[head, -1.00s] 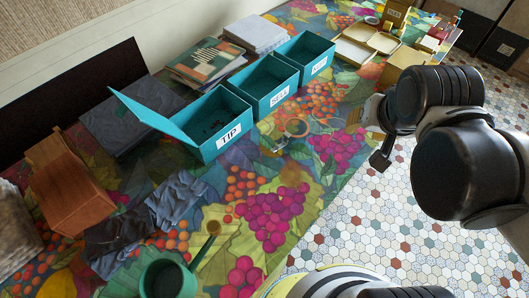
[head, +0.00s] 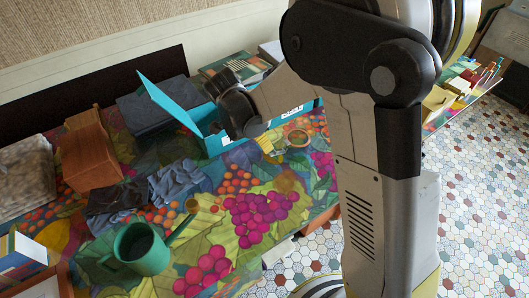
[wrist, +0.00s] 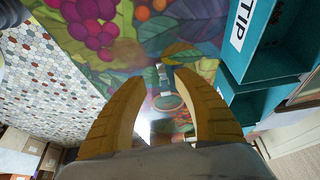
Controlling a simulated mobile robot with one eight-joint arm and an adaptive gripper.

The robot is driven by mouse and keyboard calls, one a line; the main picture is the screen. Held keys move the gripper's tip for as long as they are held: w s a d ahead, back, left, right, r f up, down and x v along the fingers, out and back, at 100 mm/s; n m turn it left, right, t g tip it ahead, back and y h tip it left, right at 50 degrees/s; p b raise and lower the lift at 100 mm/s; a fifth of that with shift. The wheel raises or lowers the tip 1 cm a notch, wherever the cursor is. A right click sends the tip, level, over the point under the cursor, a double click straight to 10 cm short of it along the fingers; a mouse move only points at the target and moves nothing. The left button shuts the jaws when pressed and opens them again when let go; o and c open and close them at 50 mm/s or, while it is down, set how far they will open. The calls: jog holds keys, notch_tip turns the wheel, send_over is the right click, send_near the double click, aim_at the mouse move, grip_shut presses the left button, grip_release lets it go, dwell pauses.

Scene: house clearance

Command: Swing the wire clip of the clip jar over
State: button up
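The clip jar (head: 298,138) is a small clear glass jar with an orange-brown rim, on the patterned cloth in front of the teal boxes. In the wrist view the jar (wrist: 168,102) shows beyond and between my fingers. A pale grey piece, perhaps its wire clip (wrist: 163,76), extends from it; its exact position is too small to tell. My gripper (wrist: 155,78) has two yellow fingers spread apart with nothing between them. It appears above the cloth, apart from the jar. In the head view my wrist and arm hide most of the gripper.
The TIP box (wrist: 270,45) is close to my right finger in the wrist view. A green watering can (head: 143,248), dark cloth (head: 178,180) and wooden box (head: 88,155) are on the left of the table. Cloth near the jar's front is bare.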

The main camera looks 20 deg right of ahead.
aim_at(271, 154)
jog(key=b+x, duration=0.3)
jog(key=x, duration=0.6)
jog(key=shift+f, duration=0.2)
grip_shut()
